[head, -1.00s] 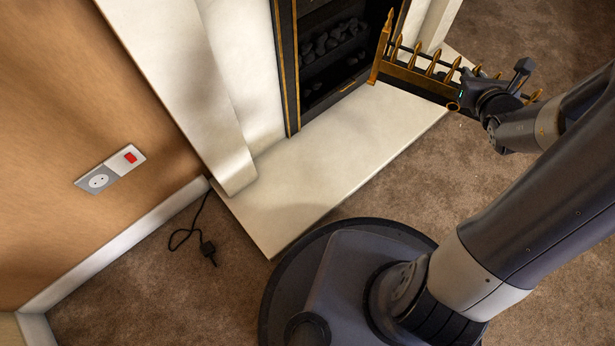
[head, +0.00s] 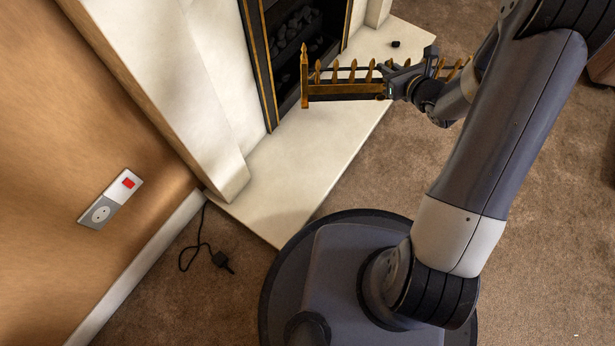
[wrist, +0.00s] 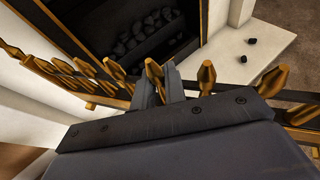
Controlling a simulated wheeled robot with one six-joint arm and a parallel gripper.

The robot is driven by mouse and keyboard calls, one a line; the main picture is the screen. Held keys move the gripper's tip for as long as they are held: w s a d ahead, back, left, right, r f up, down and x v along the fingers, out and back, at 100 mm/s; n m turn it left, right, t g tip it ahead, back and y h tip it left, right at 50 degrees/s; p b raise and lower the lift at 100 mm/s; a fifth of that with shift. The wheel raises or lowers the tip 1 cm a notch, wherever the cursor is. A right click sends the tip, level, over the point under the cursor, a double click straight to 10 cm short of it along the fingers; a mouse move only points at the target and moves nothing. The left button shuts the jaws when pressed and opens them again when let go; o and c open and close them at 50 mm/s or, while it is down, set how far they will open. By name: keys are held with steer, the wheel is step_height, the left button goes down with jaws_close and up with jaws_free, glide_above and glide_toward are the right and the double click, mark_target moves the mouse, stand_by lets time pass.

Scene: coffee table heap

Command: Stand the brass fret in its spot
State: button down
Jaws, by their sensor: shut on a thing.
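The brass fret (head: 338,90) is a low fence with a row of brass spikes and a taller post at its left end. My gripper (head: 402,82) is shut on it near the middle and holds it above the pale hearth slab (head: 300,150), in front of the fireplace (head: 300,30). In the wrist view the fret (wrist: 85,72) runs across the picture, and my gripper (wrist: 160,85) is closed around its rail by a spike. My arm and gripper hide part of its right half. I cannot tell how high its underside is above the slab.
Small dark pieces (wrist: 248,58) lie on the right part of the hearth; one also shows in the head view (head: 395,44). A black cable with a plug (head: 222,260) lies on the carpet near the wall socket (head: 101,213). The hearth's near left part is clear.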

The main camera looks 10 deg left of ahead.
steer(key=s+a+f+n+g+y+p, duration=0.1)
steer(key=s+a+f+n+g+y, duration=0.2)
steer(key=s+a+f+n+g, duration=0.5)
steer(key=s+a+f+n+g+y+p, duration=0.1)
steer(key=s+a+f+n+g+y, duration=0.15)
steer(key=s+a+f, duration=0.7)
steer(key=w+f+b, duration=0.3)
steer(key=f+b, duration=0.1)
steer(key=f, duration=1.1)
steer(key=shift+f, duration=0.15)
steer(key=shift+f+b, duration=0.2)
steer(key=shift+b, duration=0.15)
steer(key=c, duration=1.5)
jaws_free()
steer(key=shift+o, duration=0.2)
steer(key=shift+r, duration=0.1)
steer(key=p+v, duration=0.3)
steer(key=v, duration=0.9)
